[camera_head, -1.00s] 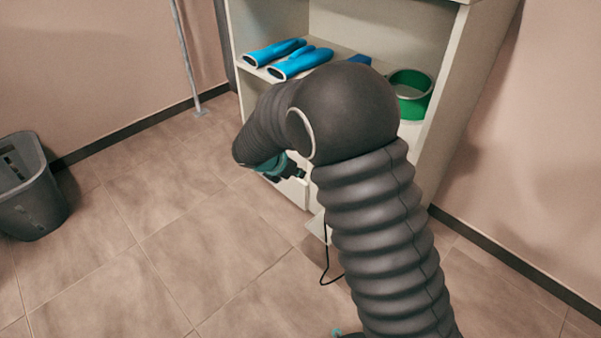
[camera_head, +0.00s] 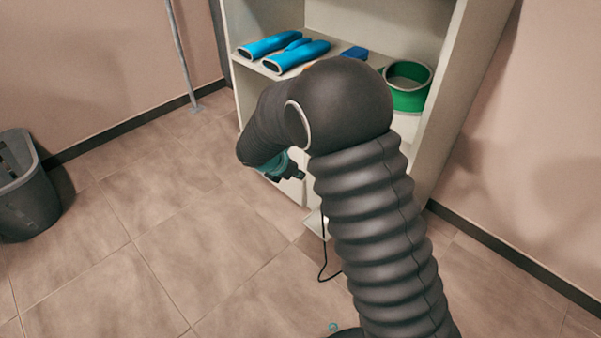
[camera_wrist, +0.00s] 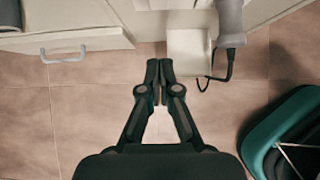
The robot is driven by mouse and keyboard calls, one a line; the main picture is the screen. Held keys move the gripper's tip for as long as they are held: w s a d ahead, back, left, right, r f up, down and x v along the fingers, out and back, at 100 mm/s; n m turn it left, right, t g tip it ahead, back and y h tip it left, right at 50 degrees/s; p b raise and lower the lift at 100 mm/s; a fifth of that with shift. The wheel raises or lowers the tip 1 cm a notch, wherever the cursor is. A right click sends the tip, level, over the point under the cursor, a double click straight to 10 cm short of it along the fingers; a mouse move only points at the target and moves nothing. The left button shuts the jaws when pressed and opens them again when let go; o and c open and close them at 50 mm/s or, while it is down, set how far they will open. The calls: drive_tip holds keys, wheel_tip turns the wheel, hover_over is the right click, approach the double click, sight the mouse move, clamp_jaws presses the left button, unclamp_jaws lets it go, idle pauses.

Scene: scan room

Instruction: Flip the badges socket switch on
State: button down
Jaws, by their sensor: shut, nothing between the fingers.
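My gripper (camera_wrist: 159,70) is shut and empty in the wrist view, pointing toward the base of the cabinet. In the head view my gripper (camera_head: 297,174) shows only partly, low in front of the cabinet (camera_head: 455,100) and partly behind my arm. I cannot make out a badges socket or its switch in either view. A pale box-like piece (camera_wrist: 188,52) lies just right of the fingertips in the wrist view, apart from them. A grey handle-shaped thing (camera_wrist: 230,20) with a black cable (camera_wrist: 229,66) is beside it.
A white drawer front with a grey handle (camera_wrist: 64,56) is at the left in the wrist view. A grey bin (camera_head: 25,190) stands left. The tiled floor (camera_head: 140,240) between is clear.

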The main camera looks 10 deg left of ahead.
drive_tip(key=w+d+f+b, duration=0.1)
drive_tip(key=w+d+f, duration=0.4)
drive_tip(key=w+f, duration=0.1)
drive_tip(key=shift+w, duration=0.3)
drive_tip(key=shift+d, duration=0.15)
drive_tip(key=shift+w+d+f, duration=0.1)
drive_tip(key=shift+w+f, duration=0.05)
idle(0.3)
drive_tip(key=shift+r+p, duration=0.65)
drive_tip(key=shift+r, duration=0.25)
